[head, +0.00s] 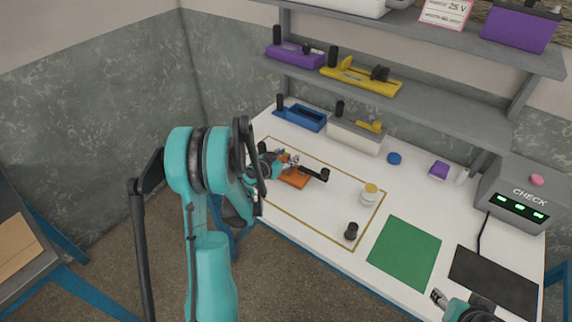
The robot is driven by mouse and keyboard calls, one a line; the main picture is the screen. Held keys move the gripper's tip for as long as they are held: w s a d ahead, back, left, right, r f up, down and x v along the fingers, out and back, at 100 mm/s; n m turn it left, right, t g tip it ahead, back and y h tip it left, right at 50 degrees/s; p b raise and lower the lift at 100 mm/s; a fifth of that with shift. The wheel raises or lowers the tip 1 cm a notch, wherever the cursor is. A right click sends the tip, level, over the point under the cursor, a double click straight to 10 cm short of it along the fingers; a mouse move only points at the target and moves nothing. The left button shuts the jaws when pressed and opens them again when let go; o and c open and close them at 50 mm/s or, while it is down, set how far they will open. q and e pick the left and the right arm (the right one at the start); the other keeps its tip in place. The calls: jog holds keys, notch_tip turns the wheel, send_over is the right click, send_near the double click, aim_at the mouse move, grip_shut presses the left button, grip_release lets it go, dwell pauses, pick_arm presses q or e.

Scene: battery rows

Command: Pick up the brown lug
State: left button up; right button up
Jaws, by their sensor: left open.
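I cannot make out a separate brown lug; the area at my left gripper's fingers is small and partly hidden. My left gripper (288,160) is open, close above an orange-brown holder (295,181) inside the outlined area of the white table. Whether it touches the holder is unclear. A black cylindrical post (325,175) stands at the holder's right end. The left arm hides part of the outlined area's left side. My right gripper (438,298) shows only partly at the bottom edge, near the black mat; its opening cannot be judged.
A yellow-lidded white jar (369,195) and a black cylinder (351,232) stand to the right. A blue holder (303,117), a white-grey holder (355,137), a blue disc (394,158) and a purple block (439,170) line the back. Green mat (405,252) is empty; CHECK box (520,195) stands right.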

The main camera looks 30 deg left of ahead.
pick_arm(q)
jog(key=x, duration=0.3)
jog(key=shift+b, duration=0.3)
grip_shut()
jog(key=shift+r, duration=0.15)
